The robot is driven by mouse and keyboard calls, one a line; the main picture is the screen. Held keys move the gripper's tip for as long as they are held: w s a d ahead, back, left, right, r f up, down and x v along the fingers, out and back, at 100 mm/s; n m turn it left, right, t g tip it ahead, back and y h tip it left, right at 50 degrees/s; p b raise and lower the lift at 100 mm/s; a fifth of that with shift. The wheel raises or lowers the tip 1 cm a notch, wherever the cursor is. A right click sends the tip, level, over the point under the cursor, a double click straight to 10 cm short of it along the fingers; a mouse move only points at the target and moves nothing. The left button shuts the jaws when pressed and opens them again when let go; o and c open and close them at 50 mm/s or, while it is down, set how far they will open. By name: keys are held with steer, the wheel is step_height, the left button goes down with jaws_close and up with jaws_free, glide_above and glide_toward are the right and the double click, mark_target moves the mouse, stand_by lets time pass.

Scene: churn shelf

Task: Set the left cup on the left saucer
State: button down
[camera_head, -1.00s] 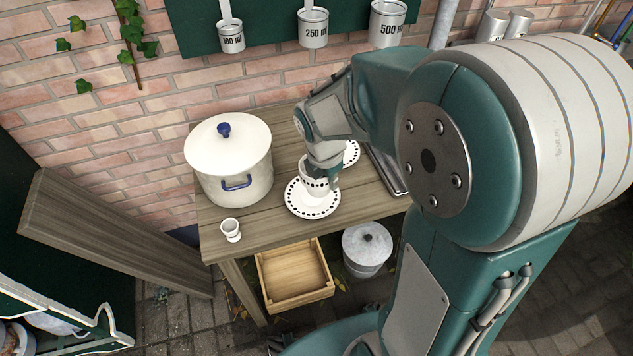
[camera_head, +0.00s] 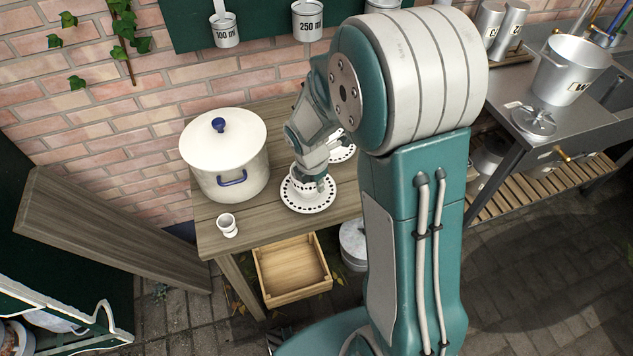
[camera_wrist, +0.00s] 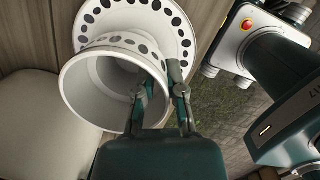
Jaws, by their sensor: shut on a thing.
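The left cup (camera_head: 300,184), white with a row of dark dots, is at the left saucer (camera_head: 308,205), which is white with a dotted rim. In the wrist view, the cup (camera_wrist: 92,88) has its mouth towards the camera, and the saucer (camera_wrist: 160,22) shows behind its far end. My gripper (camera_head: 322,182) is shut on the cup's wall; in the wrist view one finger of the gripper (camera_wrist: 160,95) is inside the rim and the other outside. I cannot tell whether the cup's base touches the saucer. A second dotted saucer (camera_head: 343,152) lies behind, partly hidden by my arm.
A white lidded pot (camera_head: 225,165) stands left of the saucer. A small white egg cup (camera_head: 228,226) stands near the table's front left corner. A wooden crate (camera_head: 292,270) and a grey lidded pot (camera_head: 352,245) are below the wooden table (camera_head: 262,218).

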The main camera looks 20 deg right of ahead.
steer(key=c, duration=0.7)
jaws_free()
steer(key=shift+d, duration=0.2)
steer(key=shift+a, duration=0.15)
steer(key=shift+r, duration=0.15)
step_height(320, 180, up, 11)
steer(key=a, duration=0.2)
steer(key=s+r+m+t, duration=0.1)
steer(key=s+r+m, duration=0.3)
steer(key=s+m, duration=0.2)
steer(key=s+r+m+t+y, duration=0.1)
steer(key=s+r+m+t, duration=0.1)
steer(key=s+m, duration=0.4)
steer(key=s+d+r+m+t, duration=0.1)
steer(key=s+r+m, duration=0.4)
steer(key=m, duration=0.5)
steer(key=shift+s+r+t+y, duration=0.3)
steer(key=shift+s+t, duration=0.1)
steer(key=shift+s, duration=0.1)
